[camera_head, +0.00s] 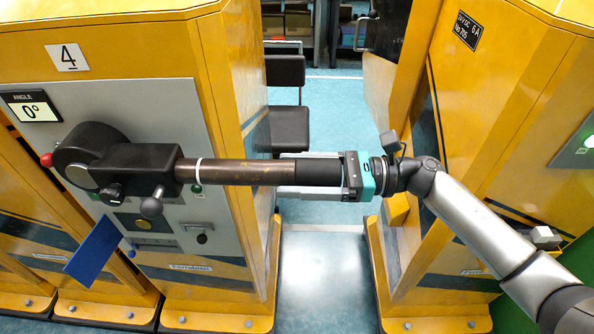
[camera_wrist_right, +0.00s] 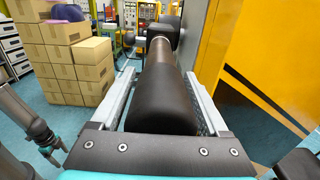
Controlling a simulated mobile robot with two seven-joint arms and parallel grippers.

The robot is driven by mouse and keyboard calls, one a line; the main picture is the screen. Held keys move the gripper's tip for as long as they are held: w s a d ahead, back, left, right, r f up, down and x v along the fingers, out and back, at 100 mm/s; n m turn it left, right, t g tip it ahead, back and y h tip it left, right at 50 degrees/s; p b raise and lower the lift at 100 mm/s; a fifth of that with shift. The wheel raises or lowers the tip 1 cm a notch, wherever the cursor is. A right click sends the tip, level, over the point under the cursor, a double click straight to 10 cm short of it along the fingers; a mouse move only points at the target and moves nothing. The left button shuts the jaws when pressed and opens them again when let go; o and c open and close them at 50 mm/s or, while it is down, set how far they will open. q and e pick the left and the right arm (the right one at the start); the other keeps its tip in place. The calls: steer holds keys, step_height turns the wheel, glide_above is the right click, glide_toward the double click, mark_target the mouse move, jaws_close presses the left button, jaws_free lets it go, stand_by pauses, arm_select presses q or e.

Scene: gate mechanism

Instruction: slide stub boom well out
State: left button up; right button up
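The stub boom (camera_head: 245,172) is a brown tube with a black end sleeve (camera_head: 318,172) and a white ring near its black housing (camera_head: 120,165). It lies level, pointing right from the gate cabinet marked 4, with a long stretch of tube bare. My right gripper (camera_head: 318,174) is at the sleeve end, one finger along each side, and looks shut on it. In the right wrist view the sleeve (camera_wrist_right: 165,105) lies between both fingers, its end close to the palm. Any small gap at the fingers is hard to judge.
A second yellow cabinet (camera_head: 500,110) stands close on the right. A chair (camera_head: 289,130) and stacked boxes (camera_wrist_right: 75,70) are farther back.

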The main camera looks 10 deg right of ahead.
jaws_close()
stand_by(0.4)
stand_by(0.4)
